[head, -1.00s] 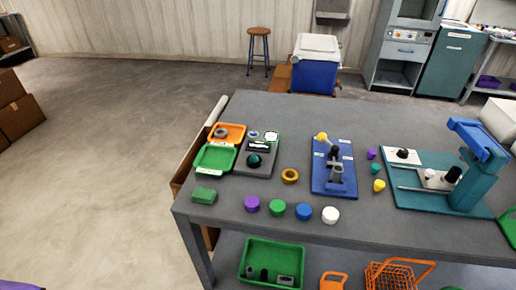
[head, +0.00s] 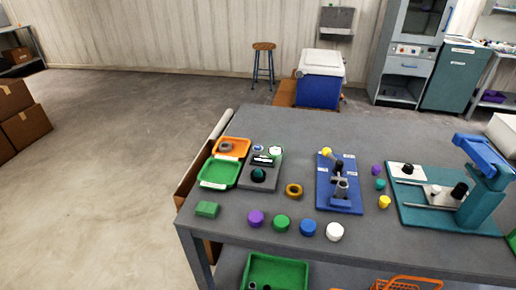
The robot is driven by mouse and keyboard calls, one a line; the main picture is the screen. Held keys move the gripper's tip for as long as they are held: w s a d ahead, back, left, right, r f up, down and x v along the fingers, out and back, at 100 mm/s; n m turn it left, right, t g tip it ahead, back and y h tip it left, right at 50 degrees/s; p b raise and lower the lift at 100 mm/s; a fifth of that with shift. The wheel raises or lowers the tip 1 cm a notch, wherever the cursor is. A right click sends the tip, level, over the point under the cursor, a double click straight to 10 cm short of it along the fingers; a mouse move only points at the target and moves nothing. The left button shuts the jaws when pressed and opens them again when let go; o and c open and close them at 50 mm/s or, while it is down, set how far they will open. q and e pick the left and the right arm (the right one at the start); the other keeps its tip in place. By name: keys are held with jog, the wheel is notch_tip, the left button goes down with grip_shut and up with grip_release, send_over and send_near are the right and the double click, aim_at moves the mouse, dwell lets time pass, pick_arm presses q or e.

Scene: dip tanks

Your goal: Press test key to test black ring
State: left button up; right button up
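A grey test device (head: 262,187) stands at the left of the grey table. It has a black display with white marks (head: 262,161), a green-and-white round key (head: 275,150) and a small blue-and-white round spot (head: 258,148) at its far end. A dark round piece with a teal tint (head: 258,174) sits on its near part; I cannot tell whether this is the black ring. Neither of my grippers is in view.
An orange tray (head: 243,151) holding a grey ring (head: 226,146) and a green tray (head: 218,170) stand left of the device. A brass-coloured ring (head: 294,190), coloured round pieces (head: 281,222), a green block (head: 207,209), a blue fixture (head: 338,204) and a teal press (head: 478,206) are on the table.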

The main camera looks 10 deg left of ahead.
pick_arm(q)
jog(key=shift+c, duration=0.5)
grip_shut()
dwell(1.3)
